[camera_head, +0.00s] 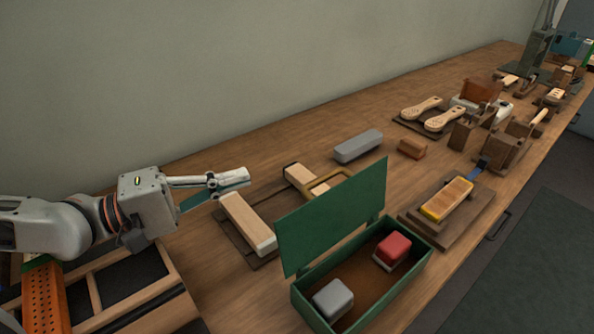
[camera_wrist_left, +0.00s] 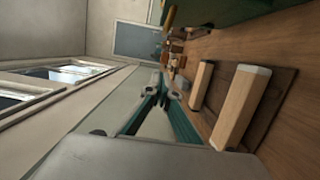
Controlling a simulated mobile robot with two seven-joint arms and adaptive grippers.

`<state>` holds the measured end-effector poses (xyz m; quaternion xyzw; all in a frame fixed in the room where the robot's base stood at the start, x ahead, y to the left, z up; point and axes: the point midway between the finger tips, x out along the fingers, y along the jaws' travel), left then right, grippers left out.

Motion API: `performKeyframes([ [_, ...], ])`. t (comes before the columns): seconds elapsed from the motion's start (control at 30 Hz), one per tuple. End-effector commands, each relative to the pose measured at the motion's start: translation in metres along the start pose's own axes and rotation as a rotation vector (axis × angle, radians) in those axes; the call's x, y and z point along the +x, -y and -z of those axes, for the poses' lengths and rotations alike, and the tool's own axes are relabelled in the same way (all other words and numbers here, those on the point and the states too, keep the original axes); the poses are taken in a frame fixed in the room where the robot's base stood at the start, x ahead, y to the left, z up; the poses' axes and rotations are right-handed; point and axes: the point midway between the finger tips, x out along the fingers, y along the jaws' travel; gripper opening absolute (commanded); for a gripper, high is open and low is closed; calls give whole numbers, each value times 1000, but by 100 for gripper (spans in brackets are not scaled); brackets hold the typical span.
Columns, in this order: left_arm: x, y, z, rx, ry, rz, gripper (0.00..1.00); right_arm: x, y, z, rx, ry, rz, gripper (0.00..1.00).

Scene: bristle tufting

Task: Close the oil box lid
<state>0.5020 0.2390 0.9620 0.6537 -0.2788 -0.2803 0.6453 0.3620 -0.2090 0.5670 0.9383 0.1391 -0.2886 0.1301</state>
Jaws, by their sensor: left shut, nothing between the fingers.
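The green oil box (camera_head: 408,273) stands on the bench at the lower middle of the head view. Its green lid (camera_head: 332,215) is open and stands up, tilted, along the box's far left side. Inside are a red block (camera_head: 392,250) and a grey block (camera_head: 333,298), with bare floor between them. My left gripper (camera_head: 246,175) is shut and empty, apart from the lid, to its left and above the wooden blocks. In the left wrist view its fingers (camera_wrist_left: 160,88) come together at the tips. A green edge (camera_wrist_left: 225,10), probably the lid, shows at the top there. My right gripper is not in view.
Wooden blocks (camera_head: 248,222) on a dark board lie between my left gripper and the lid. A grey block (camera_head: 358,146) lies behind the lid. A brush on a board (camera_head: 447,199) is right of the box. Several wooden tools and fixtures crowd the far bench.

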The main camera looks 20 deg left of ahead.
Motion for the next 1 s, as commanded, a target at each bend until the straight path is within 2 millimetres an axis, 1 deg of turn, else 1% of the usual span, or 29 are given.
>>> performKeyframes([
  [0.17,7,-4,2,1,-8,-7,0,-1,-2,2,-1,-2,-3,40],
  [0.4,25,-6,-1,1,3,-11,0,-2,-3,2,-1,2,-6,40],
  [0.47,28,-12,1,7,-4,-15,0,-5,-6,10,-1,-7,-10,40],
  [0.67,41,-13,2,9,-5,-16,0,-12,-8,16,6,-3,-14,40],
  [0.77,50,-12,-2,8,3,-13,0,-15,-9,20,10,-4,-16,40],
  [1.0,77,-12,-1,6,3,-12,0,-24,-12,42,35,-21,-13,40],
])
